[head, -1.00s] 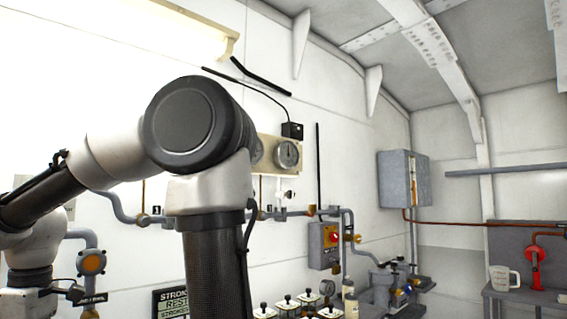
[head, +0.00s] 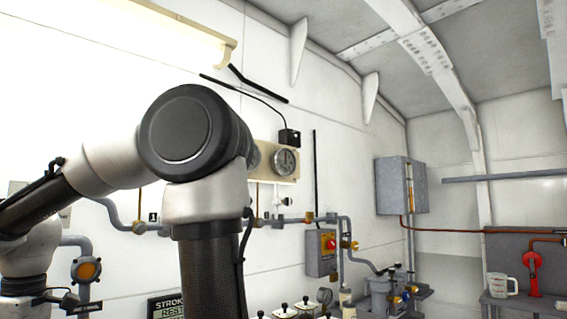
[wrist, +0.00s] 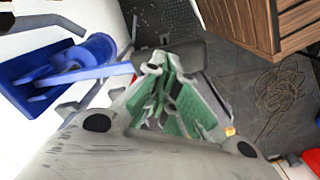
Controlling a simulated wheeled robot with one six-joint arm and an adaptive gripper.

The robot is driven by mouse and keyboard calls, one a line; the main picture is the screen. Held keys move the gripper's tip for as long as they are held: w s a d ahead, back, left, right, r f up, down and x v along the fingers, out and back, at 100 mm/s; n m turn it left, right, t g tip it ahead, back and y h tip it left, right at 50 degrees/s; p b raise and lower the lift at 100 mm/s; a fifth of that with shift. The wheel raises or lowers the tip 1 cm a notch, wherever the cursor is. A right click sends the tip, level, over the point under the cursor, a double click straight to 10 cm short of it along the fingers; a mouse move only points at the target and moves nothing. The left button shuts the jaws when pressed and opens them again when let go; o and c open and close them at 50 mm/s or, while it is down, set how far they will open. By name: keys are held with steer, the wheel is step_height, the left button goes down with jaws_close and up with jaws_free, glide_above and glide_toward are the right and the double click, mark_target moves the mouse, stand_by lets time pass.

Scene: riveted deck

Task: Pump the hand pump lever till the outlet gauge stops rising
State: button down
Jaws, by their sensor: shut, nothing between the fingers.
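In the wrist view, my gripper (wrist: 160,75) is shut, its green-padded fingers together with nothing between them. A blue fixture that looks like the hand pump (wrist: 95,50) is on the left. A blue bar that looks like its lever (wrist: 100,73) runs right towards my fingertips. A dark grip-like end (wrist: 190,54) shows just beyond the fingers; I cannot tell whether they touch it. In the head view, a round gauge (head: 284,162) is on a cream wall panel. Another gauge (head: 255,158) is mostly hidden by my arm. The needle readings are too small to tell.
A wooden slatted box (wrist: 265,22) stands at the upper right of the wrist view, above dark floor (wrist: 265,95). In the head view, pipes (head: 330,220), a grey switch box (head: 321,252) and a wall cabinet (head: 401,186) line the wall. A measuring jug (head: 502,285) stands on the right bench.

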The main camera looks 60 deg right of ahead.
steer(key=shift+f, duration=6)
step_height(320, 180, up, 12)
steer(key=shift+r, duration=0.1)
steer(key=shift+r, duration=2.45)
